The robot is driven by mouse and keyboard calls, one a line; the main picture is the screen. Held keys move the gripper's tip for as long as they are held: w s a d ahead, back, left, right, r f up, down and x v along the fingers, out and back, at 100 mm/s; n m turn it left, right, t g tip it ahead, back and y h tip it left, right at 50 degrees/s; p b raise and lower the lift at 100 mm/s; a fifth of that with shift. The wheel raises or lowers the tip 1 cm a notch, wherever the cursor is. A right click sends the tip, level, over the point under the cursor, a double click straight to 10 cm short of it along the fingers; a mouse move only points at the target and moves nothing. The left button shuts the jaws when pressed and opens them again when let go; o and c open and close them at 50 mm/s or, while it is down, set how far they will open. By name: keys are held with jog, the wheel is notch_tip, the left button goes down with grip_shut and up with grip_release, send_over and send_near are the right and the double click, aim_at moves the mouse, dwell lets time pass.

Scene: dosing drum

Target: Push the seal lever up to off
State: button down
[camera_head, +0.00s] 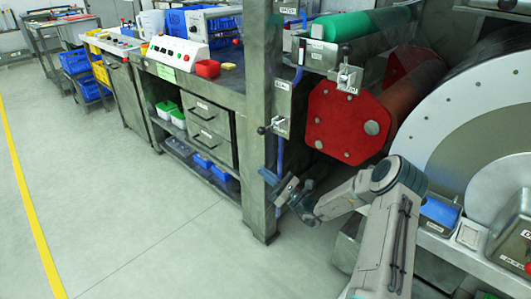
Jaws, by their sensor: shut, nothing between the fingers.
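The seal lever (268,128) sits low on a small metal plate (284,97) on the front of the grey machine post. The plate's small label seems to read SEAL. The lever has a dark round knob at its left end, near the plate's bottom edge; any on or off marks are too small to read. My gripper (284,188) is shut and empty. In the picture it is below the lever, apart from it, in front of the lower post. The fingertips are small and partly dark in this view.
A second lever (347,77) on its own plate is to the right, by a green roller (360,22) and a red bracket (348,118). A large white drum (460,125) stands at right. A workbench (215,85) runs left. The floor at left is clear.

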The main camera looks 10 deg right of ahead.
aim_at(269, 127)
jog(key=w+d+f+m+t+h, duration=0.2)
jog(key=d+f+m+t+h, duration=0.3)
jog(key=d+m+t, duration=0.1)
jog(key=shift+w+d+m+h+b, duration=0.2)
jog(key=shift+m+h+b, duration=0.1)
jog(key=shift+m+b, duration=0.15)
jog(key=w+a+r+b, duration=0.1)
jog(key=w+a+r, duration=0.3)
jog(key=w+r, duration=0.4)
jog(key=shift+a+r, duration=0.15)
jog(key=shift+r, duration=0.6)
jog(key=shift+r, duration=0.15)
